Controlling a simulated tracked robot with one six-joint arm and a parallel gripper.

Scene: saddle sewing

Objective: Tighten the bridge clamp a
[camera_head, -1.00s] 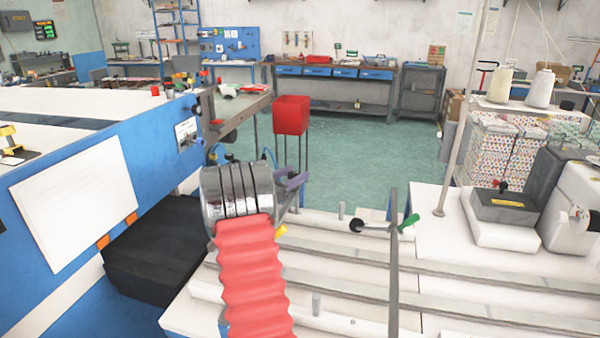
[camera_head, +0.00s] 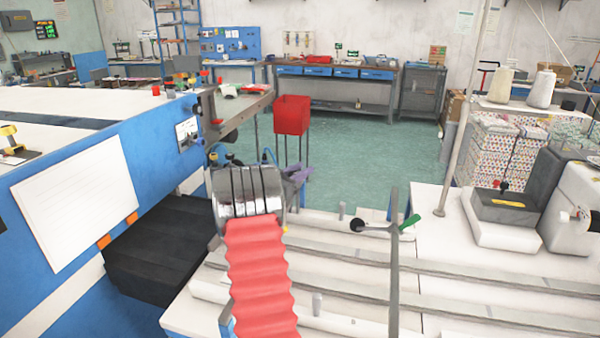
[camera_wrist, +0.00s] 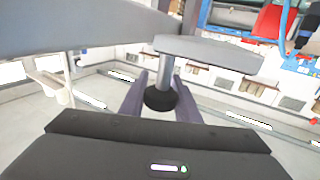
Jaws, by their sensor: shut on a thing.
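My gripper (camera_head: 297,173) is in the middle of the head view, just beyond my silver wrist. In the wrist view its two purple fingers (camera_wrist: 160,92) are on either side of a round black knob (camera_wrist: 160,99), shut on it. The knob ends a short metal shaft below a grey crossbar (camera_wrist: 208,52). In the head view my wrist hides the knob. A grey bridge bar (camera_head: 394,260) crosses the rails to the right, with a clamp handle with a black knob (camera_head: 357,226) and a green lever (camera_head: 411,220), apart from my gripper. No label tells which clamp is a.
Long rails (camera_head: 470,276) run across the white table in front. A blue machine (camera_head: 95,215) with a black block (camera_head: 155,250) stands at the left. A red bin (camera_head: 291,115) stands behind my gripper. Open green floor (camera_head: 360,170) lies beyond the table.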

